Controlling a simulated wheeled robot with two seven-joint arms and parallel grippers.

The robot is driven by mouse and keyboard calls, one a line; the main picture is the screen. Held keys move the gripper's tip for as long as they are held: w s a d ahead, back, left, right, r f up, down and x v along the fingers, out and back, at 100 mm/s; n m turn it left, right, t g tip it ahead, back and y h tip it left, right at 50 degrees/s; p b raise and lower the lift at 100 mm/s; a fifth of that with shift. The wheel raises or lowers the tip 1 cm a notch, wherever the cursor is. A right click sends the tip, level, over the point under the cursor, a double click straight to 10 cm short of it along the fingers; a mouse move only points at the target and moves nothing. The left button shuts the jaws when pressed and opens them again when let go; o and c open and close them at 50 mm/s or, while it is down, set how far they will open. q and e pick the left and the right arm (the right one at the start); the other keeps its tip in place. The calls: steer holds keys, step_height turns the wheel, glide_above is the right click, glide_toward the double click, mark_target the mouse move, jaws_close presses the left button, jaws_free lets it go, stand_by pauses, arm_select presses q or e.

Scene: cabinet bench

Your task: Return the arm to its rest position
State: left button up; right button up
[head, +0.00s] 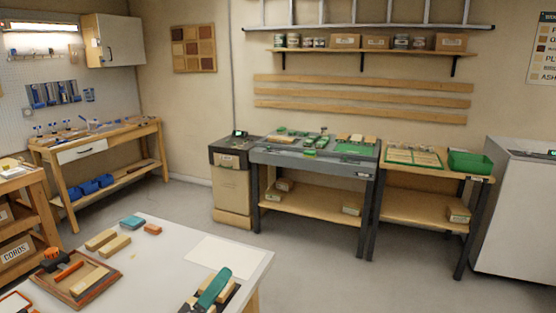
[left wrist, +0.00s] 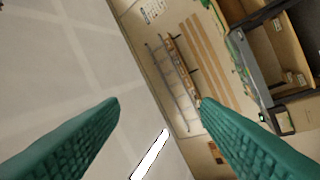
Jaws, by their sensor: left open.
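My left gripper (left wrist: 160,103) shows in the left wrist view as two ridged teal fingers. They are wide apart, with nothing between them. Past them I see the pale ceiling, a lit lamp strip and the tilted back wall. The rest of that arm is hidden or out of frame. My right gripper is in neither view.
On the near table lie a wooden tray (head: 112,284) with blocks and an orange-and-black tool, loose wooden blocks (head: 108,241), a teal block (head: 133,222) and a white sheet (head: 214,256). Benches (head: 316,155) line the back wall. The floor between is clear.

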arm_select(q)
steer(key=s+a+f+n+g+y, duration=0.4)
steer(key=a+f+n+y, duration=0.85)
steer(key=n, duration=0.85)
steer(key=s+d+f+n+g, duration=0.2)
steer(key=s+f+n+g, duration=0.35)
steer(key=s, duration=0.55)
steer(key=s+d+f+n+g, duration=0.1)
steer(key=s+f+n+g, duration=0.2)
steer(key=s+f+g, duration=0.6)
steer(key=s+f+t+b, duration=0.25)
steer(key=f+b, duration=0.35)
steer(key=f, duration=2.6)
steer(key=s+a+f+g+b, duration=0.1)
steer(key=s+a+f+b, duration=0.2)
steer(key=s+f, duration=1.3)
step_height(320, 180, down, 3)
steer(key=shift+s+r+m+g+b, duration=0.1)
steer(key=shift+s+m+g+b, duration=0.15)
steer(key=shift+m+b, duration=0.2)
